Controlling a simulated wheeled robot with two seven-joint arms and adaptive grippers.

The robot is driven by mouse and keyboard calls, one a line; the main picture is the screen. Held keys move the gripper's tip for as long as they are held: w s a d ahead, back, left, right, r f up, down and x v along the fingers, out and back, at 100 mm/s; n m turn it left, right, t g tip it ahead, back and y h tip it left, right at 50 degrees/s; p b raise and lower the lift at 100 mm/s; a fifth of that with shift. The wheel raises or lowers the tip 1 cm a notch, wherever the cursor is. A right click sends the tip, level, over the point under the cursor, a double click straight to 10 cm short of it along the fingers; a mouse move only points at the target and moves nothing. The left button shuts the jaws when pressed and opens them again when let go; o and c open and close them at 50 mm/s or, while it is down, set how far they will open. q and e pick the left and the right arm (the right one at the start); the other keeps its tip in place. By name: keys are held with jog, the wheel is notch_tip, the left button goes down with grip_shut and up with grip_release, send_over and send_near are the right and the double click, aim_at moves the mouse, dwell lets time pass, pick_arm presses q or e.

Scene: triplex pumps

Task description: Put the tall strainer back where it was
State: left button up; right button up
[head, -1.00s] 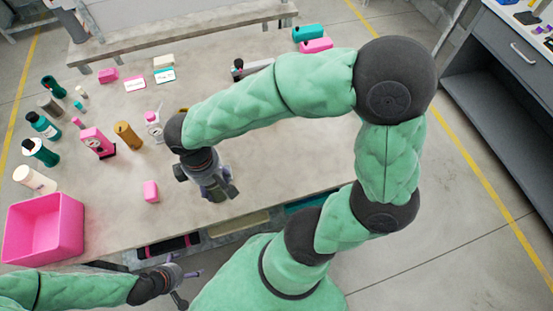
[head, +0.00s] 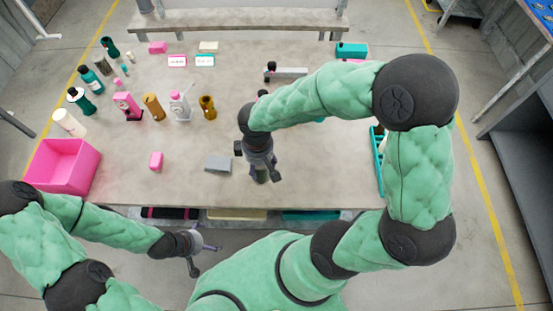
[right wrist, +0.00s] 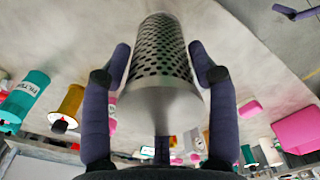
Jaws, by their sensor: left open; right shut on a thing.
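The tall strainer, a grey metal cylinder with rows of holes (right wrist: 163,55), fills the middle of the right wrist view. The two purple fingers of my right gripper (right wrist: 160,75) lie along its two sides and are shut on it. In the head view the right gripper (head: 262,172) is above the front middle of the table, right of a grey wedge-shaped block (head: 218,164); it mostly hides the strainer there. My left gripper (head: 204,257) is open and empty, in front of the table's near edge.
A pink bin (head: 66,165), a small pink block (head: 156,161), bottles and a bronze cup (head: 207,107) stand to the left. A teal rack (head: 378,160) is at the right, partly behind my arm.

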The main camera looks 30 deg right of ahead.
jog(key=shift+w+d+f+b, duration=0.4)
jog(key=shift+w+d+f, duration=0.45)
jog(key=shift+d+f, duration=0.7)
jog(key=shift+w+d+f+b, duration=0.45)
jog(key=shift+w+d+f, duration=0.45)
jog(key=shift+f, duration=1.15)
jog(key=shift+w+d+f+b, duration=0.4)
jog(key=shift+w+d+f, duration=0.35)
jog(key=shift+d+f, duration=0.85)
jog(key=shift+a+f, duration=0.2)
jog(key=shift+f, duration=0.1)
jog(key=shift+f, duration=0.15)
jog(key=o, duration=1.2)
jog(key=shift+r, duration=0.2)
